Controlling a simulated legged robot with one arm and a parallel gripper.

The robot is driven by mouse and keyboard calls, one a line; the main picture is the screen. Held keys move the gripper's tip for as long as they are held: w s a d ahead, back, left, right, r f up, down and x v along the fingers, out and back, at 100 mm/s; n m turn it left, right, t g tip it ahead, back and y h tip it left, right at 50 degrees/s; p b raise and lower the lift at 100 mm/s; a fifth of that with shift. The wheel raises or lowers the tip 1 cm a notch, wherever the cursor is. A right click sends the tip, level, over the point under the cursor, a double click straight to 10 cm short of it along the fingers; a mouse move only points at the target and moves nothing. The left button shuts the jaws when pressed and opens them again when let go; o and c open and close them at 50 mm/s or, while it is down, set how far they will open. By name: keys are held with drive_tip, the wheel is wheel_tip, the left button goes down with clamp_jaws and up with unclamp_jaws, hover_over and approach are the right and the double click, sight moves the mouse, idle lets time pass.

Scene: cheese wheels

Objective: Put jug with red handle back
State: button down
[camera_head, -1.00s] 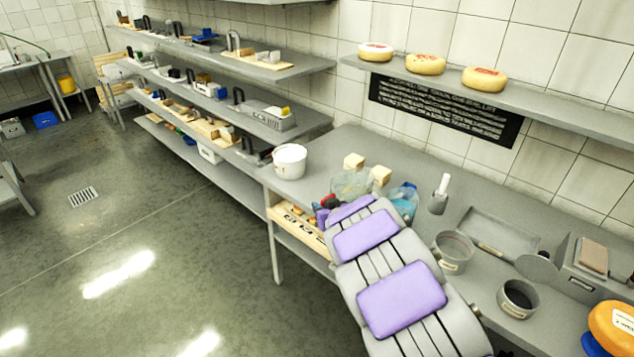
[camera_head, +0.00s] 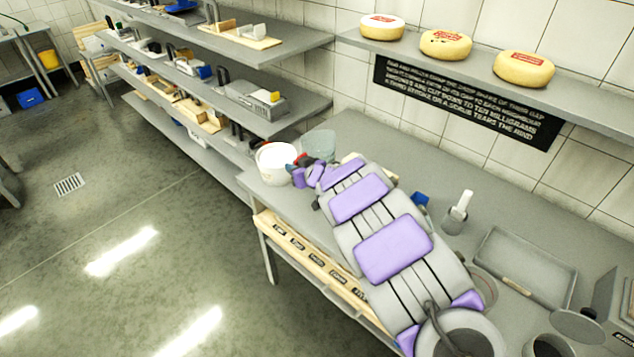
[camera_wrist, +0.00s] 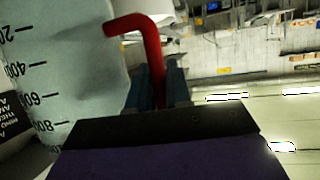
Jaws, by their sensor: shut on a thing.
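The jug (camera_head: 318,146) is a clear, pale blue-green vessel at the back left of the worktop, right beside a white bucket. In the wrist view the jug (camera_wrist: 65,70) fills the left side, with black measuring marks. Its red handle (camera_wrist: 150,50) runs down between my gripper's dark fingers (camera_wrist: 157,88). My gripper (camera_head: 301,168) is shut on that handle; in the head view a bit of red shows there. My arm hides the jug's lower part, and I cannot tell whether its base touches the worktop.
The white bucket (camera_head: 275,164) stands close left of the jug. Cheese wheels (camera_head: 445,44) sit on a wall shelf above. A metal tray (camera_head: 525,268) and a small scoop-like tool in a cup (camera_head: 457,212) are to the right. Tiered shelves (camera_head: 262,105) stand to the left.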

drive_tip(key=f+b, duration=0.1)
drive_tip(key=f, duration=0.4)
drive_tip(key=f+b, duration=0.2)
drive_tip(key=f, duration=0.3)
drive_tip(key=shift+a, duration=0.2)
drive_tip(key=shift+a+r, duration=0.1)
drive_tip(key=shift+a, duration=0.3)
drive_tip(key=c, duration=1.3)
unclamp_jaws()
drive_tip(key=shift+a, duration=0.4)
drive_tip(key=shift+o, duration=1.2)
drive_tip(key=shift+d, duration=0.65)
drive_tip(key=p+v, duration=0.2)
drive_tip(key=v, duration=0.9)
drive_tip(key=shift+s+r, duration=0.2)
drive_tip(key=shift+s, duration=0.15)
